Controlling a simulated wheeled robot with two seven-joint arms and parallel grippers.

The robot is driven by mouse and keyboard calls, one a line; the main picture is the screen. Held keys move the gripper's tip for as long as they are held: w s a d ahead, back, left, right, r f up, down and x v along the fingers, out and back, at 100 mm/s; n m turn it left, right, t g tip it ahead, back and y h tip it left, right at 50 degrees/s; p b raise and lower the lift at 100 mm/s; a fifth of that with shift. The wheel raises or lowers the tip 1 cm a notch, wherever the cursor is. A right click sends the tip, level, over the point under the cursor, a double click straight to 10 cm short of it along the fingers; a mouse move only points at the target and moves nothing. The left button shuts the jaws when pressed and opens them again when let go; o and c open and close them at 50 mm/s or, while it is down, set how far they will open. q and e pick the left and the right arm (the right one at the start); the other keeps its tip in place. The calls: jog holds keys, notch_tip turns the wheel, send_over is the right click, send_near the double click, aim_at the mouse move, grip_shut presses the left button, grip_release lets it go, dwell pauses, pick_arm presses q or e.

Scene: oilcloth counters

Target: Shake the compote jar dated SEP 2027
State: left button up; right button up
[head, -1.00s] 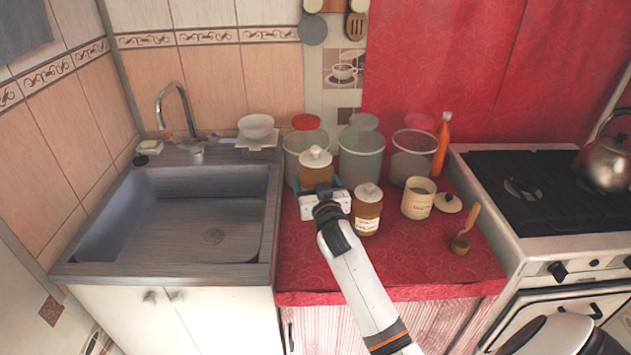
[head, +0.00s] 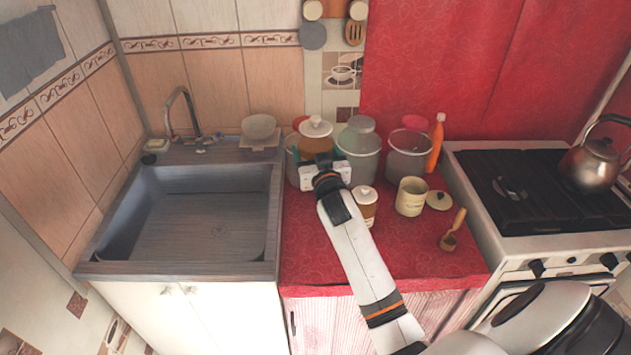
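A brown jar with a white knobbed lid (head: 316,143) is held upright above the red counter (head: 420,258), in front of the canisters. My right gripper (head: 322,163) is shut around this jar, its fingers at the jar's two sides. The gripper hides the jar's lower part, and no date shows on it. A second brown jar with a white lid (head: 368,212) stands on the counter just right of my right wrist, partly hidden by my arm. Its label is too small to read from here. My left gripper is out of view.
Several grey canisters (head: 362,160) stand behind the jars, with an orange bottle (head: 436,143) at the right. A cream pot (head: 411,196), a loose lid (head: 439,200) and a wooden scoop (head: 452,232) lie right. A sink (head: 215,235) is left, a stove (head: 530,205) right.

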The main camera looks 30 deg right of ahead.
notch_tip(320, 180, down, 11)
jog(key=b, duration=0.8)
notch_tip(320, 180, up, 11)
jog(key=p, duration=1)
jog(key=shift+r, duration=0.2)
jog(key=shift+f, duration=0.15)
jog(key=shift+f, duration=0.1)
notch_tip(320, 180, down, 11)
jog(key=b, duration=0.8)
